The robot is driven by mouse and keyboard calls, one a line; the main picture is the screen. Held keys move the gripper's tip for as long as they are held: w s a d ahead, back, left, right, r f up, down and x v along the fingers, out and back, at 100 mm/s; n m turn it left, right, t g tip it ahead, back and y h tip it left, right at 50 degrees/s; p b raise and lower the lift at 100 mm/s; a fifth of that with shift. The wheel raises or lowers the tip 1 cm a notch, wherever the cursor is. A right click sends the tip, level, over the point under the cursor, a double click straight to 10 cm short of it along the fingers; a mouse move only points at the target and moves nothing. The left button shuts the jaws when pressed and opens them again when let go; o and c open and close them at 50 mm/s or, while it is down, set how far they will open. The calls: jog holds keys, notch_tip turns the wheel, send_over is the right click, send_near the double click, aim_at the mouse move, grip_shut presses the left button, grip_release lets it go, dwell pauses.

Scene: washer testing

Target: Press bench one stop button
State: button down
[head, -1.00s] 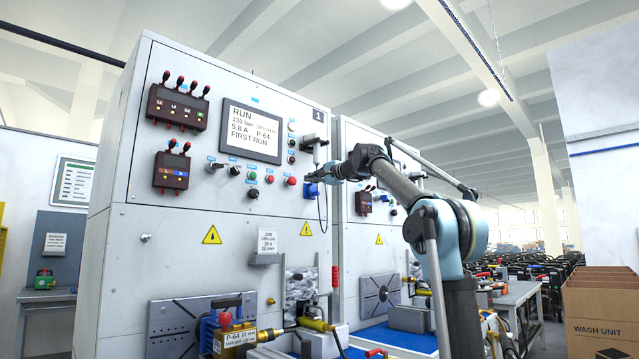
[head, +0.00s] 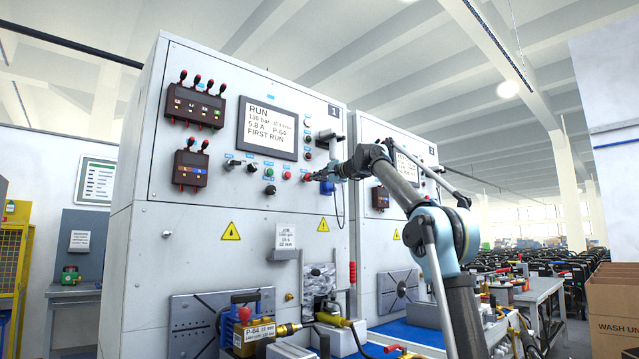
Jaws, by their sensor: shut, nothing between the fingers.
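Bench one is the tall light-grey test cabinet (head: 255,205) marked 1, in the middle left of the head view. Its screen (head: 268,128) reads RUN, 130 bar, 5.8 A, P-64, FIRST RUN. Below the screen is a row of controls: dark knobs, a green button (head: 269,172) and a red button (head: 287,175) to its right. My gripper (head: 310,178) is shut and empty, its tips just right of the red button, in front of the panel. Whether the tips touch the panel cannot be told. The arm partly hides the second cabinet.
A second cabinet (head: 388,250) stands to the right. A pump marked P-64 (head: 250,335) sits on the work surface below bench one. A dark holder with red-tipped levers (head: 193,105) is on the panel's upper left. Cardboard boxes (head: 612,300) stand at far right.

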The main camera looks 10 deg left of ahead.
jog(key=shift+x, duration=0.95)
jog(key=shift+r, duration=0.1)
jog(key=v, duration=1.4)
jog(key=shift+d, duration=0.2)
dwell(0.3)
